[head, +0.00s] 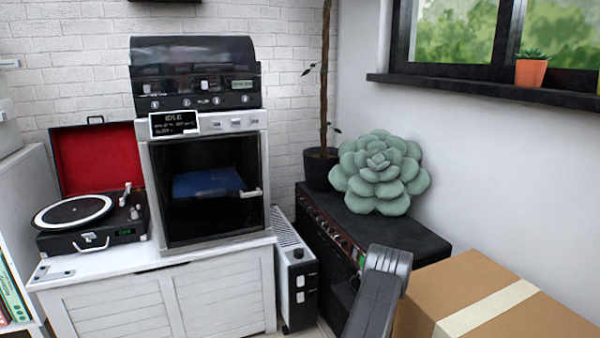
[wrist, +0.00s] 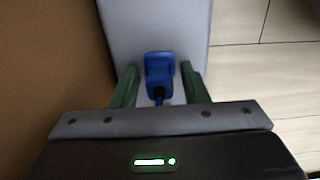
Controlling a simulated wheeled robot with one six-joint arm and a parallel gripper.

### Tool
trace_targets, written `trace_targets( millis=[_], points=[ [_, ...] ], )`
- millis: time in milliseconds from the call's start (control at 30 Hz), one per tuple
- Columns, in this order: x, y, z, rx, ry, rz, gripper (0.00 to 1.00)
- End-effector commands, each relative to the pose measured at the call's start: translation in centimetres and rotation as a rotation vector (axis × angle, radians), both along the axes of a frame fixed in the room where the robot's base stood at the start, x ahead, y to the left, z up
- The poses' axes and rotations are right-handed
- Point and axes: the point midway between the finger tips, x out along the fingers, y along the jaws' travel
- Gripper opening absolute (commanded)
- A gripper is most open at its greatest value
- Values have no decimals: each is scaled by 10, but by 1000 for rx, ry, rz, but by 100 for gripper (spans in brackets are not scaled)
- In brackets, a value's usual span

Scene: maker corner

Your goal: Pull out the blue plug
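The blue plug (wrist: 160,82) shows in the wrist view, against a pale grey panel (wrist: 155,25), with its blue cord running down toward my gripper's palm. My gripper (wrist: 160,67) is open. Its two green fingers stand on the left and right of the plug, with a narrow gap on each side. The far end of the plug meets the pale surface. The head view shows part of my arm at the lower middle, but neither my gripper nor the plug.
In the head view a cardboard box (head: 420,300), a black cabinet (head: 405,238) and a white heater (head: 297,285) stand around my arm.

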Motion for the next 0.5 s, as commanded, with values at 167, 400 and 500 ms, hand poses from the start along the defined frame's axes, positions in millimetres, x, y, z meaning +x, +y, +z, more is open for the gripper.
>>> trace_targets(
  millis=[167, 400, 500],
  points=[
    [0, 0, 0, 0, 0, 0, 5],
    [0, 0, 1, 0, 0, 0, 0],
    [0, 0, 4, -1, -1, 0, 0]
  ],
)
